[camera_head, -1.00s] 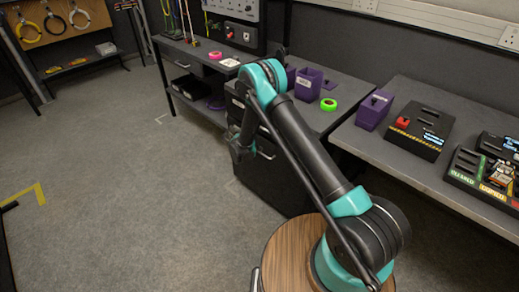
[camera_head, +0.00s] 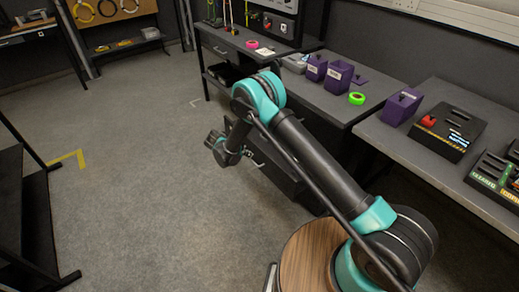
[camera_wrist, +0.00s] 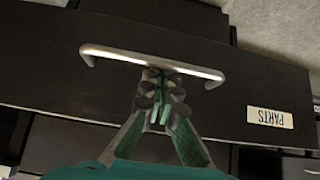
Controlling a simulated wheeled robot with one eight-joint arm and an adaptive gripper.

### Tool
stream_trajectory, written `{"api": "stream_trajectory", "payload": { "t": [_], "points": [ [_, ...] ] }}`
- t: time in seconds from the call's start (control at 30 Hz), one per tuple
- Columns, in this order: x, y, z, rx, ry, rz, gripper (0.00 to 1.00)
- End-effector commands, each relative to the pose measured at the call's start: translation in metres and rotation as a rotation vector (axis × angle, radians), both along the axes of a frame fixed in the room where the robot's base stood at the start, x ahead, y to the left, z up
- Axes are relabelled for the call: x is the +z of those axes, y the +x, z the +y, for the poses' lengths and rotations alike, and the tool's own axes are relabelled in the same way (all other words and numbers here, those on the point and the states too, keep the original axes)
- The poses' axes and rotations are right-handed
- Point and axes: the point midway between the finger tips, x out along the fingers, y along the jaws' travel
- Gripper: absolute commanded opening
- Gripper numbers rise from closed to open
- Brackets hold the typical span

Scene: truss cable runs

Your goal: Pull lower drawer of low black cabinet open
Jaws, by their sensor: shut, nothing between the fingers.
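The low black cabinet (camera_head: 292,182) stands under the bench in the head view, mostly hidden behind my arm. A metal handle (camera_head: 257,161) shows on its front. In the wrist view a dark drawer front (camera_wrist: 50,75) carries a silver bar handle (camera_wrist: 118,55) and an upside-down PARTS label (camera_wrist: 269,117). My gripper (camera_wrist: 159,92) is shut and empty, its fingertips overlapping the handle's middle in the picture. Contact with the bar cannot be told. In the head view my gripper (camera_head: 222,150) is left of the cabinet front. How far the drawer is out is unclear.
The bench (camera_head: 325,100) above the cabinet holds purple boxes (camera_head: 338,76) and a green tape roll (camera_head: 356,98). Another bench (camera_head: 425,150) stands at the right. Open grey floor (camera_head: 150,190) lies left of my arm, with a black rack (camera_head: 45,215) at the far left.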

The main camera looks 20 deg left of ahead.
Motion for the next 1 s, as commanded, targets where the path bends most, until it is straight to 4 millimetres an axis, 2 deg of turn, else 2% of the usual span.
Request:
{"api": "stream_trajectory", "payload": {
  "t": [0.13,0.4,1.0],
  "points": [
    [0.000,-0.020,0.016,0.002,0.000,0.000,0.00],
    [0.000,-0.036,0.028,0.000,0.000,0.000,0.00],
    [0.004,-0.035,0.029,-0.001,0.000,0.000,0.00]
  ]
}}
